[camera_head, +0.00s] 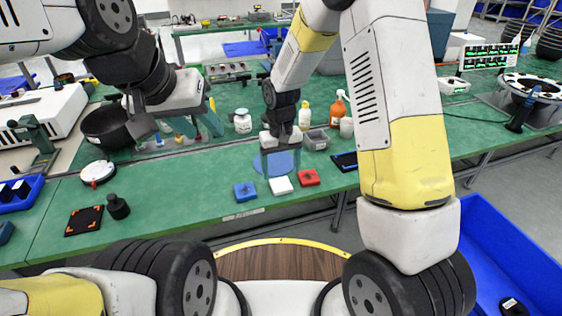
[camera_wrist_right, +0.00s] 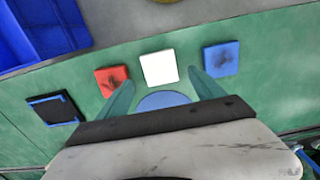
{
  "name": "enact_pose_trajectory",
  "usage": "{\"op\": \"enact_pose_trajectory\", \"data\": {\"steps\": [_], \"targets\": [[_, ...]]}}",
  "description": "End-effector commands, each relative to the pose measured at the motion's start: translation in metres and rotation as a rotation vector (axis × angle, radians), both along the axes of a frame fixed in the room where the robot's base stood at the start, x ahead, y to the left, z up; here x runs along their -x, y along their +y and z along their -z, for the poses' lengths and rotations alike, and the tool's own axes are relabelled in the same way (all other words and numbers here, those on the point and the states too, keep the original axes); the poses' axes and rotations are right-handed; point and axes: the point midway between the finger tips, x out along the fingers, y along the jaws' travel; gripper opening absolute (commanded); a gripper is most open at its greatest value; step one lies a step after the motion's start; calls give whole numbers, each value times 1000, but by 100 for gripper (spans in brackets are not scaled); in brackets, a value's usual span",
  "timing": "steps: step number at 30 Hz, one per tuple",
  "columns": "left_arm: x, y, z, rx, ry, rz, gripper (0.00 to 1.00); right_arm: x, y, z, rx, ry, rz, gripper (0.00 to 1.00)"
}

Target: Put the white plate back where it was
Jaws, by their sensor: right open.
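The white plate (camera_head: 281,185) lies flat on the green table between the blue plate (camera_head: 245,191) and the red plate (camera_head: 308,178). In the right wrist view the white plate (camera_wrist_right: 158,68) shows just beyond and between my fingertips. My right gripper (camera_head: 281,163) is open and empty, pointing down near the blue round disc (camera_head: 272,153), behind the plate. The disc (camera_wrist_right: 163,100) also shows between the fingers in the wrist view. My left gripper (camera_head: 197,126) hangs over the table to the left; its fingers look apart and hold nothing visible.
A black pad with orange corners (camera_head: 84,220) and a black knob-like piece (camera_head: 118,207) lie at the front left. A black pad with blue marks (camera_wrist_right: 53,110) lies beyond the red plate. Bottles (camera_head: 304,117) and a grey bin (camera_head: 315,140) stand behind. The front centre-left is clear.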

Motion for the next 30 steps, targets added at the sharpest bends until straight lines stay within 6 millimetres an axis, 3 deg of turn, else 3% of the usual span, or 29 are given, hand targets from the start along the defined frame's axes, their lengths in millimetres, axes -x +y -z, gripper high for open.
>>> {"op": "enact_pose_trajectory", "data": {"steps": [6, 14, 17, 23, 30], "targets": [[0, 0, 0, 0, 0, 0, 39, -1, 0, -46, -2, -3, 0, 77], [0, 0, 0, 0, 0, 0, 39, 1, -2, -73, -5, -5, 5, 77], [0, 0, 0, 0, 0, 0, 39, 5, -12, -94, -25, -30, 22, 77], [0, 0, 0, 0, 0, 0, 39, 37, -54, -167, -107, -137, 88, 77], [0, 0, 0, 0, 0, 0, 39, 102, -104, -234, -195, -293, 167, 77]]}}
